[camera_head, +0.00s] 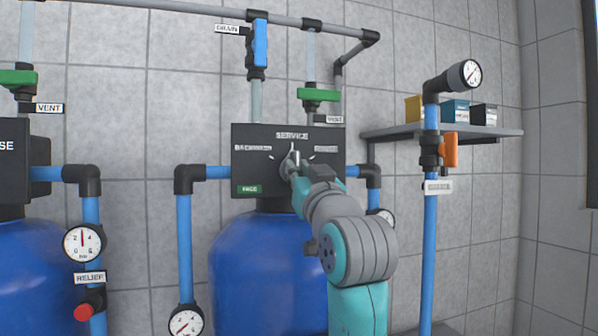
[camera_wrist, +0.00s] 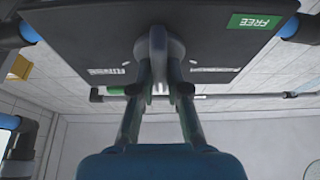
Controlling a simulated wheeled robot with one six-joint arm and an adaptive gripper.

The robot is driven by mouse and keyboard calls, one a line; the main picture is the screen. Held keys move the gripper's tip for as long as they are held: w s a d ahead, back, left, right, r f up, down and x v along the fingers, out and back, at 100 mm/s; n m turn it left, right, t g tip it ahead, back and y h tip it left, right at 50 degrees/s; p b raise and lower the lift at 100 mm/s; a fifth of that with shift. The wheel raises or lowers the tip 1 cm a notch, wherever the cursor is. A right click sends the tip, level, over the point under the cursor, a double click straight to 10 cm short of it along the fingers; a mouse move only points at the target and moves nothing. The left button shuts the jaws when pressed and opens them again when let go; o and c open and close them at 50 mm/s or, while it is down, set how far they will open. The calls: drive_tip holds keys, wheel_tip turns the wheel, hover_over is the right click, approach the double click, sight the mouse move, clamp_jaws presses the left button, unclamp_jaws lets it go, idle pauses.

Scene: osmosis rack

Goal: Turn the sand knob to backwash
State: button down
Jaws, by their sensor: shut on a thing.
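The sand knob (camera_head: 290,163) is a grey knob on a black control panel (camera_head: 245,170) above a blue tank (camera_head: 250,262). The panel has "SERVICE" at the top, a label at the left that seems to read "BACKWASH", a label at the right too small to read, and a green "FREE" tag (camera_head: 250,189) at the lower left. The knob's light-coloured grip seems to point up towards SERVICE. My gripper (camera_head: 298,168) is at the knob. In the wrist view my gripper (camera_wrist: 160,80) has both fingers closed around the knob (camera_wrist: 157,48), which partly hides it.
A green VENT valve (camera_head: 318,94) and a blue DRAIN valve (camera_head: 259,45) sit above the panel. Blue pipes (camera_head: 185,250) flank it. At the right are an orange-handled valve (camera_head: 450,150) and a shelf (camera_head: 385,133) with boxes. Another tank (camera_head: 35,270) stands left.

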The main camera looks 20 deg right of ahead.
drive_tip(key=shift+n, duration=0.3)
drive_tip(key=n+g+y, duration=0.1)
drive_tip(key=n+y, duration=0.1)
drive_tip(key=n, duration=0.3)
drive_tip(key=n+g+y, duration=0.1)
drive_tip(key=n+y, duration=0.1)
drive_tip(key=n, duration=0.3)
drive_tip(key=n+g+y, duration=0.1)
drive_tip(key=n+y, duration=0.1)
drive_tip(key=n, duration=0.3)
drive_tip(key=shift+y, duration=0.3)
drive_tip(key=c, duration=1.2)
unclamp_jaws()
drive_tip(key=shift+o, duration=0.2)
drive_tip(key=v, duration=1.2)
drive_tip(key=shift+r, duration=0.25)
